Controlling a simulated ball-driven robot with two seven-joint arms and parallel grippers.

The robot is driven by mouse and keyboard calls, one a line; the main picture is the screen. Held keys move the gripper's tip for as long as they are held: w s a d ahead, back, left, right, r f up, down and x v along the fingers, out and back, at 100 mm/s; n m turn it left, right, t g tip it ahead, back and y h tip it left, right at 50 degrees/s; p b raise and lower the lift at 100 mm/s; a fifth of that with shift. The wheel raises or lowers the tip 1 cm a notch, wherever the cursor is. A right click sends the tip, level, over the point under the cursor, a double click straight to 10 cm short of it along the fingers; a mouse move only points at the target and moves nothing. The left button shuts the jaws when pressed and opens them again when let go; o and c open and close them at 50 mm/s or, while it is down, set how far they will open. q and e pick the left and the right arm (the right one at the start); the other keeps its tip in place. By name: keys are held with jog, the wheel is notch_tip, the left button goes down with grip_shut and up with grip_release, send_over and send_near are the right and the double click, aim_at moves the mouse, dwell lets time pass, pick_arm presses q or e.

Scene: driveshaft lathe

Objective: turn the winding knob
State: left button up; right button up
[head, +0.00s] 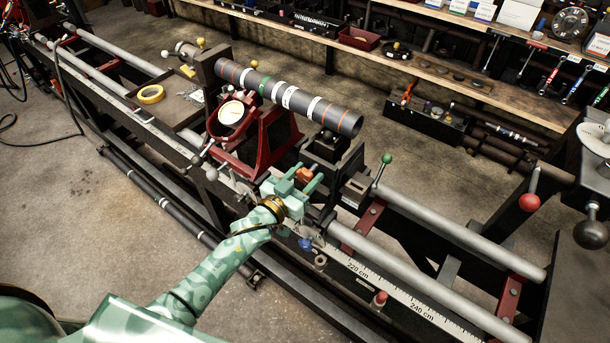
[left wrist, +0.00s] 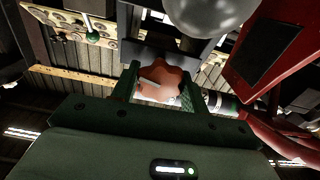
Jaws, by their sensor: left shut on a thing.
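The winding knob (head: 305,174) is a small orange-red lobed knob on the machine, right of the red stand. My left gripper (head: 299,178) reaches it from the front, with a finger on either side. In the left wrist view the knob (left wrist: 160,84) sits between the two green fingers, and the gripper (left wrist: 164,88) is shut on it. A pale pointer or slot shows across the knob's face. The fingers hide the knob's sides. My right gripper is not in view.
A dark striped shaft (head: 290,98) lies above the red stand (head: 262,145) with a dial gauge (head: 231,113). A green-tipped lever (head: 381,170) stands right of the gripper. Grey rails (head: 465,240) and a centimetre scale (head: 385,293) run below right. A workbench (head: 440,70) stands behind.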

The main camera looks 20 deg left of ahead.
pick_arm(q)
jog(key=m, duration=0.5)
jog(key=shift+m, duration=0.3)
jog(key=m+b, duration=0.1)
jog(key=m, duration=0.3)
jog(key=shift+d+f, duration=0.1)
jog(key=m+b, duration=0.1)
jog(key=m, duration=0.4)
jog(key=shift+f, duration=0.1)
jog(key=m+b, duration=0.1)
jog(key=m, duration=0.3)
jog(key=shift+m+b, duration=0.4)
jog(key=shift+s, duration=0.1)
jog(key=o, duration=1)
jog(key=v, duration=1.6)
jog(key=shift+s, duration=0.15)
